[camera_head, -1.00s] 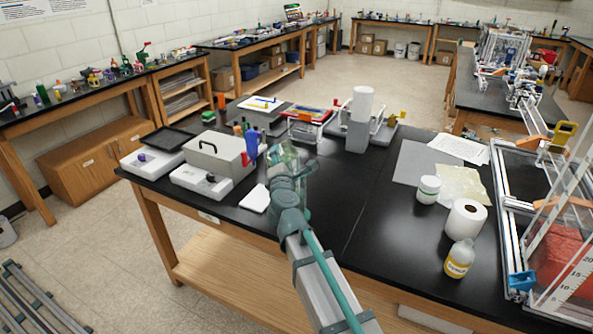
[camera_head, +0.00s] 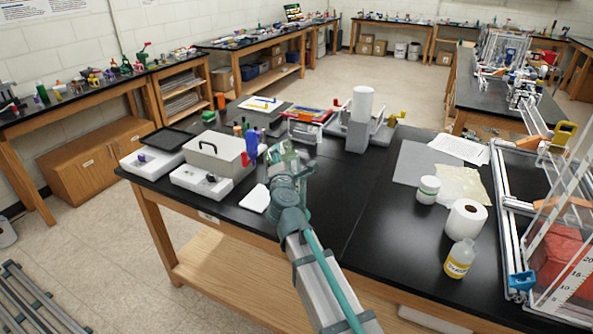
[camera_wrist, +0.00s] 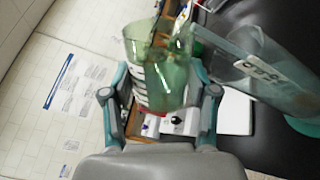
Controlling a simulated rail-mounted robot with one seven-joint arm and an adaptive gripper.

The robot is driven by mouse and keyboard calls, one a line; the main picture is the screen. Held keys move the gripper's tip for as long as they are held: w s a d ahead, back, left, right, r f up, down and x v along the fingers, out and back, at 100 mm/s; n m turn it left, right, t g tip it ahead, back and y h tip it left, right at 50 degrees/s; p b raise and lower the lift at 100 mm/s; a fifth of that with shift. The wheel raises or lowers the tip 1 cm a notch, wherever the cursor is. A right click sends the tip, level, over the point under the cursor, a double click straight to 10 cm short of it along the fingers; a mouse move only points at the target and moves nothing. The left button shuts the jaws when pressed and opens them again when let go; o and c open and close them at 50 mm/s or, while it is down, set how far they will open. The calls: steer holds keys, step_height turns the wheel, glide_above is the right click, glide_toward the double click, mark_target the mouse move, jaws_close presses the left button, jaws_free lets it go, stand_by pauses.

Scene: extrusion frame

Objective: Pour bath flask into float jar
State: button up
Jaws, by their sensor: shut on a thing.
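My gripper (camera_wrist: 160,105) is shut on a green see-through glass vessel (camera_wrist: 165,75), which I take to be the bath flask. Its wide mouth shows at the top of the wrist view, and I cannot make out its liquid level. In the head view, the vessel (camera_head: 284,158) is at the end of my arm above the black bench, partly hidden by my gripper. A clear jar (camera_wrist: 262,72) with a pale label and a teal base is just right of the vessel in the wrist view. It looks like the float jar, but its label is not clearly readable. I cannot tell whether the two touch.
A grey box (camera_head: 216,155) and white instruments (camera_head: 200,181) stand left of my gripper. A white pad (camera_head: 255,198) lies nearby. A yellow-labelled bottle (camera_head: 460,259), paper roll (camera_head: 466,219) and white tub (camera_head: 428,189) stand right. The bench between is clear.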

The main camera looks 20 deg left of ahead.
steer(key=shift+d+f+m+b, duration=0.1)
steer(key=shift+f+m+b, duration=0.25)
steer(key=shift+m+b, duration=0.5)
stand_by(1.4)
steer(key=shift+r+m+b, duration=0.35)
steer(key=shift+m+b, duration=0.2)
steer(key=shift+m, duration=0.3)
stand_by(0.8)
steer(key=shift+w+d+r+m+b, duration=0.2)
steer(key=shift+r+m+b, duration=0.15)
steer(key=shift+m+b, duration=0.45)
stand_by(0.5)
steer(key=shift+f+m, duration=0.15)
steer(key=shift+m, duration=0.25)
